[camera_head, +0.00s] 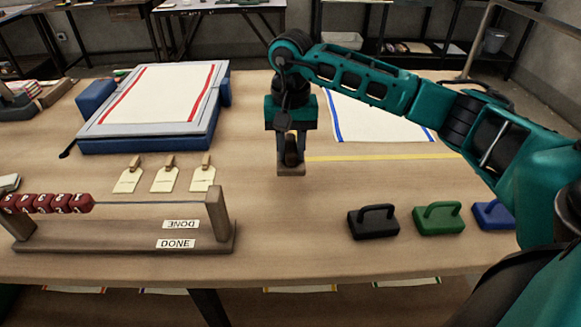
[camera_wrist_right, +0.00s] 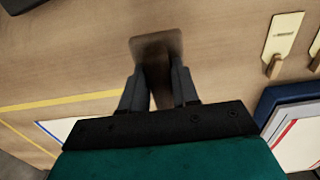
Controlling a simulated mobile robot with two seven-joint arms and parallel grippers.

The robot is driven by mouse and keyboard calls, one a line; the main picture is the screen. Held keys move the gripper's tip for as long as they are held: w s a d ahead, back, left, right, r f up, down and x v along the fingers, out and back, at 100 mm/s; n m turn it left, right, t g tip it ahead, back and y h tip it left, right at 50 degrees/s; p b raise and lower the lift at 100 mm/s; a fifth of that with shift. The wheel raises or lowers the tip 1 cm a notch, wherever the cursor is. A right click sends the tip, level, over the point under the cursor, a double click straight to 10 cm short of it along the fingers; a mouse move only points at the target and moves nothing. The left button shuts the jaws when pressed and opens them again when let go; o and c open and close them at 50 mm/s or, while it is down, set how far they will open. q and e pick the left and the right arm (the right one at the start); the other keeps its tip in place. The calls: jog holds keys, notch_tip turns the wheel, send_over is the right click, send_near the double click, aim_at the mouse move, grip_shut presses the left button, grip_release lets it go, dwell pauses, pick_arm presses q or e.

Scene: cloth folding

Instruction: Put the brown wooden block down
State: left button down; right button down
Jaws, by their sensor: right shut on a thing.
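My right gripper (camera_head: 290,158) is shut on the brown wooden block (camera_head: 291,170) near the middle of the table (camera_head: 300,235). The block is a flat brown piece with a darker upright part between the fingers. In the right wrist view, the block (camera_wrist_right: 157,45) shows beyond the fingertips of the right gripper (camera_wrist_right: 158,85). Its underside is hidden, so I cannot tell whether it touches the table. My left gripper is not in view.
A blue-grey framed board with a red-striped cloth (camera_head: 160,92) lies at the back left. A blue-striped cloth (camera_head: 375,118) lies behind my right arm. Several tags (camera_head: 165,180) and a bead counter (camera_head: 120,245) are left. Black (camera_head: 373,222), green (camera_head: 438,219) and blue (camera_head: 492,214) handled weights stand right.

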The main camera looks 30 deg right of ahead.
aim_at(291, 167)
jog(key=shift+f, duration=2.6)
jog(key=shift+f+b, duration=0.2)
jog(key=shift+b, duration=0.2)
jog(key=c, duration=0.8)
grip_release()
jog(key=shift+c, duration=0.2)
jog(key=shift+r, duration=0.1)
